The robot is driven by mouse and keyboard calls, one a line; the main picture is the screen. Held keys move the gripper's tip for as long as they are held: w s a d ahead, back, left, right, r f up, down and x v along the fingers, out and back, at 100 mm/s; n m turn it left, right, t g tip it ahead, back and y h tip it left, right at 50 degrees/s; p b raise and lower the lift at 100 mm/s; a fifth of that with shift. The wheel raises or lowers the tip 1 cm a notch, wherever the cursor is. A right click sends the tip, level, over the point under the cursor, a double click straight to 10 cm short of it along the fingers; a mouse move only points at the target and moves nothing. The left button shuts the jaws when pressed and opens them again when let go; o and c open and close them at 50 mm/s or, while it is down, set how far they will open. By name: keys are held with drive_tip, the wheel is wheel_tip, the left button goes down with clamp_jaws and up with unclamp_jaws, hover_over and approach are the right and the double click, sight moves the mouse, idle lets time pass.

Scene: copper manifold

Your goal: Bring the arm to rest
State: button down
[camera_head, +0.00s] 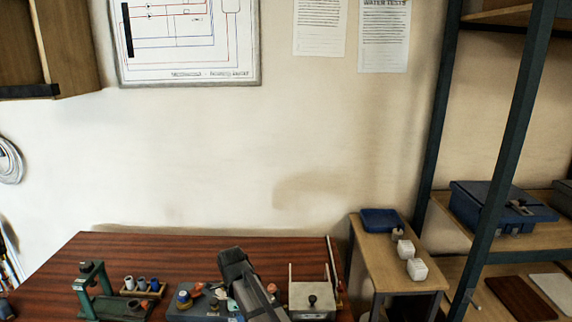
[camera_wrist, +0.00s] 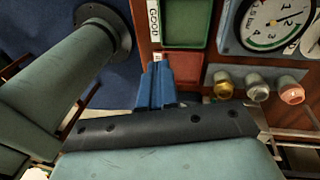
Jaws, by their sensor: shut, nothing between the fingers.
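My gripper (camera_wrist: 157,84) shows in the wrist view with its two blue fingers together and nothing between them. The fingers point toward a reddish-brown surface with a green tray (camera_wrist: 186,44) beyond them. Their tips look apart from the tray, but the exact gap is hard to tell. In the head view a dark grey part of my arm (camera_head: 243,280) rises over the front of the wooden table (camera_head: 130,252). The fingers cannot be made out there.
A dial gauge (camera_wrist: 276,22) and several metal fittings (camera_wrist: 257,89) lie right of the fingers. On the table are a green stand (camera_head: 92,290), a grey block (camera_head: 185,312) with parts and a metal box (camera_head: 312,301). A side stand (camera_head: 392,268) and shelving (camera_head: 512,130) are at right.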

drive_tip(key=s+d+f+n+g, duration=0.2)
drive_tip(key=s+d+f+n, duration=0.6)
drive_tip(key=s+d+f, duration=0.7)
drive_tip(key=s+d+f+n+g+y, duration=0.1)
drive_tip(key=s+d+f+n+g, duration=0.1)
drive_tip(key=s+d+f+n, duration=0.6)
drive_tip(key=s+d+f, duration=0.3)
drive_tip(key=s+f, duration=0.3)
drive_tip(key=f, duration=0.1)
drive_tip(key=s+d+f, duration=0.4)
drive_tip(key=s+f, duration=0.3)
drive_tip(key=shift+f+n+g, duration=0.2)
drive_tip(key=shift+n+g, duration=0.1)
drive_tip(key=shift+g, duration=0.1)
